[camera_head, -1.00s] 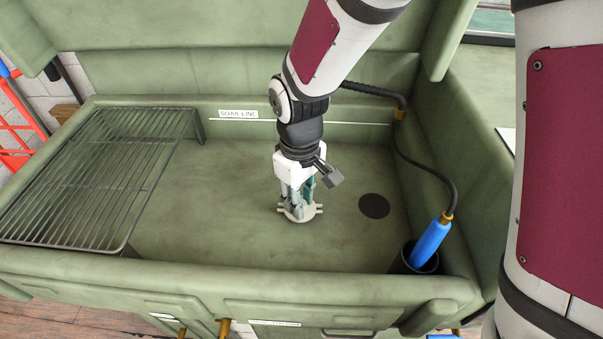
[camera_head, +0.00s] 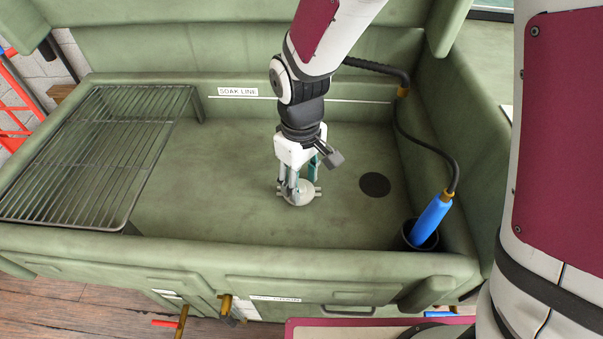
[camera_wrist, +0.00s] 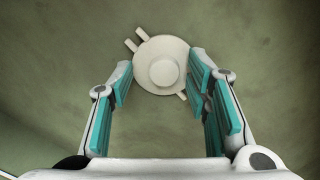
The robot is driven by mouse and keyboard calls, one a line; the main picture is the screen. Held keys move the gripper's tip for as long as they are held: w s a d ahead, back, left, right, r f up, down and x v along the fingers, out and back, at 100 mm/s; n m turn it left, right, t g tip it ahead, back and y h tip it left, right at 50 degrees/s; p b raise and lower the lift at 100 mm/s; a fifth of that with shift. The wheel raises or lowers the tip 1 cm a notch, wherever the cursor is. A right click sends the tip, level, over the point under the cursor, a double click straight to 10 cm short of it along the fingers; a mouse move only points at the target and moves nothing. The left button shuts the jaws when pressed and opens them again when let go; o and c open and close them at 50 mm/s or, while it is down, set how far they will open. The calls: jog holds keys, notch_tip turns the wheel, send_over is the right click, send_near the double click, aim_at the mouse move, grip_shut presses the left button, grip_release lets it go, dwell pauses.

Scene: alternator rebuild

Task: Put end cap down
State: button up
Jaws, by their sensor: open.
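The end cap (camera_head: 299,192) is a pale round disc with short lugs at its rim and a raised round centre. It appears to lie on the floor of the green sink basin (camera_head: 215,195), below my gripper (camera_head: 300,184). In the wrist view the end cap (camera_wrist: 161,65) sits between and just beyond the fingertips of my gripper (camera_wrist: 160,72). The teal-padded fingers are spread, with a gap visible at the left side; the right fingertip is close to the cap's edge. Part of the cap is hidden by the fingers in the head view.
A wire rack (camera_head: 100,150) covers the basin's left side. A dark round drain (camera_head: 375,185) lies right of the cap. A blue-handled wand (camera_head: 431,220) stands in a dark holder at the right front, with a black hose. The basin floor left of the cap is clear.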

aim_at(301, 187)
notch_tip(301, 187, up, 12)
jog(key=p, duration=0.3)
jog(key=s+d+r+m, duration=0.4)
jog(key=s+d+r, duration=0.35)
jog(key=d, duration=0.35)
jog(key=s+d+r+m, duration=0.1)
jog(key=s+d+m, duration=0.1)
jog(key=s+d, duration=0.2)
jog(key=s+d+r+m+t, duration=0.1)
jog(key=s+d+m, duration=0.2)
jog(key=s, duration=0.8)
jog(key=shift+d+r+m, duration=0.3)
jog(key=shift+d, duration=0.7)
